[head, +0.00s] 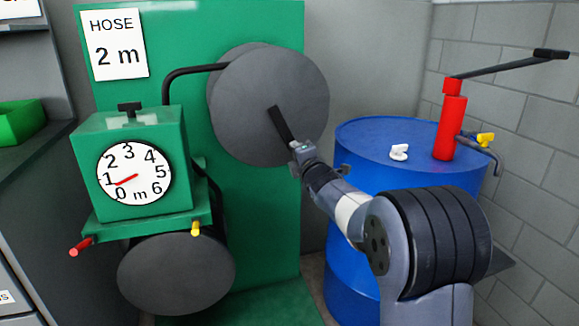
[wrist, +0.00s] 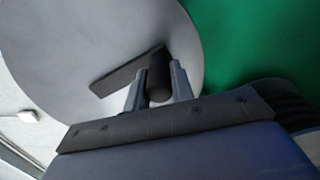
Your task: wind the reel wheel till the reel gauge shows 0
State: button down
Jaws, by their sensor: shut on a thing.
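The reel wheel (head: 240,90) is a large grey disc on the green panel, right of the gauge; it fills the upper left of the wrist view (wrist: 60,50). Its black crank arm (head: 281,122) points down and right from the hub. My gripper (head: 297,148) is shut on the dark round handle (wrist: 159,75) at the crank's end, a finger on each side in the wrist view. The handle is mostly hidden in the head view. The reel gauge (head: 150,186) is a white dial marked 0 to 6 m. Its red needle (head: 126,180) points between 0 and 1, nearer 1.
A sign (head: 114,44) reads "HOSE 2 m". A second grey disc (head: 176,275) sits below the green gauge box (head: 130,120). A blue drum (head: 365,152) with a red pump (head: 451,125) stands right, close to my arm. A grey block wall is behind it.

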jog(key=w+d+r+n+p, duration=0.1)
jog(key=d+r+n+p, duration=0.1)
jog(key=d+r+n, duration=0.4)
jog(key=shift+w+r+n, duration=0.4)
jog(key=shift+r+n, duration=1.55)
jog(key=shift+n, duration=1.45)
jog(key=shift+r, duration=0.1)
jog(key=c, duration=1.2)
grip_release()
jog(key=b+v, duration=0.1)
jog(key=v, duration=1)
jog(key=shift+b, duration=0.35)
jog(key=shift+w, duration=0.15)
jog(key=p, duration=0.2)
send_near(321, 115)
jog(key=w+a+r, duration=0.2)
jog(key=a, duration=0.2)
jog(key=shift+r, duration=0.1)
